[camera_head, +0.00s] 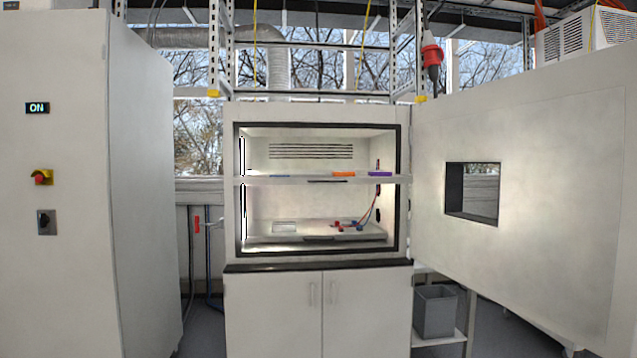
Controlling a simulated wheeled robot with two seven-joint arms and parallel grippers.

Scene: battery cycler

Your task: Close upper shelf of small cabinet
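The small cabinet (230,150) stands in the middle of the head view with its chamber open toward me. Its large door (540,200) is swung open to the right and has a small square window. The upper shelf (290,181) crosses the chamber at mid-height, and its front edge appears to stick out past the black door frame. An orange item and a purple item lie on it at the right. The lower shelf (270,241) sits near the chamber floor with red and blue clips and cables on it. Neither of my grippers is in view.
A tall grey cabinet (60,200) with an ON display and a red knob stands at the left. A grey bin (435,311) is on a low shelf under the open door. Closed double doors (275,312) are below the chamber. The space in front looks clear.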

